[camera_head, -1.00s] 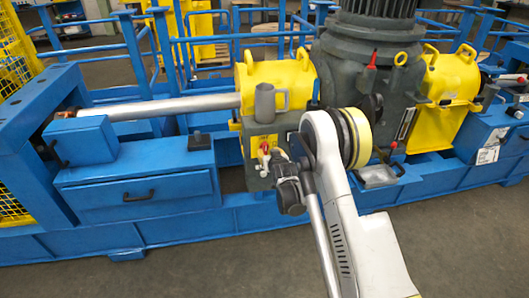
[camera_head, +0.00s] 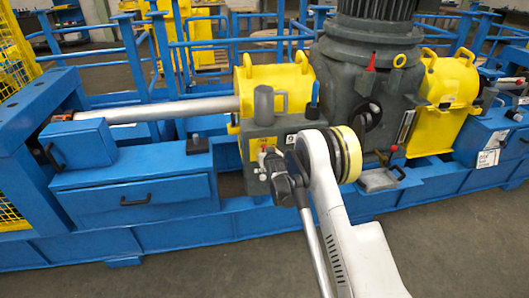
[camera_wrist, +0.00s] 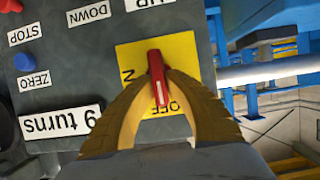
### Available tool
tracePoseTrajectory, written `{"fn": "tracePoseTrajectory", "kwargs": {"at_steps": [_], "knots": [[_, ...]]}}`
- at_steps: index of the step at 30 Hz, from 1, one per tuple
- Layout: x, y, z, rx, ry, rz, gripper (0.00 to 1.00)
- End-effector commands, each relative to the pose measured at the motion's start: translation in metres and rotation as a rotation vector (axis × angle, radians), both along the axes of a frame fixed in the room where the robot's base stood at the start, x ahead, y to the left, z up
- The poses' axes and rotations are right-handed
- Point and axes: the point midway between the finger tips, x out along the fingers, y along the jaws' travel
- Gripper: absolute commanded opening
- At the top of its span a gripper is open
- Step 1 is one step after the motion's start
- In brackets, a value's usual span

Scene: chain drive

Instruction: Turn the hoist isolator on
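The hoist isolator is a red handle (camera_wrist: 157,80) with a white line, on a yellow plate (camera_wrist: 188,55) on a dark grey panel. In the wrist view the plate's lettering is upside down. "OFF" shows at the lower right and an "N" at the left, the rest of that word hidden. The white line points down toward "OFF". My gripper (camera_wrist: 160,76) has its two curved fingers closed in on the handle, one each side, tips against it. In the head view my gripper (camera_head: 268,153) is at the front of the grey control box (camera_head: 262,130), and the handle cannot be made out.
The panel also has a red button (camera_wrist: 12,6), a blue button (camera_wrist: 23,62) and a "9 turns" label (camera_wrist: 62,126). A grey cylinder (camera_head: 264,102) stands at the box. A blue drawer unit (camera_head: 135,195) is to the left, and open floor lies in front.

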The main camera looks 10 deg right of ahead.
Motion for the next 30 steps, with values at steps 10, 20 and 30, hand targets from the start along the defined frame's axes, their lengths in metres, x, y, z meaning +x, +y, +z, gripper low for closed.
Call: {"fn": "tracePoseTrajectory", "kwargs": {"at_steps": [10,20,30], "knots": [[0.0003,-0.0009,0.0002,0.04,-0.001,0.0,0.0],[0.0005,-0.0041,-0.0002,0.253,-0.002,-0.002,0.0],[0.0005,-0.0071,-0.0018,0.574,-0.001,-0.001,0.0]]}}
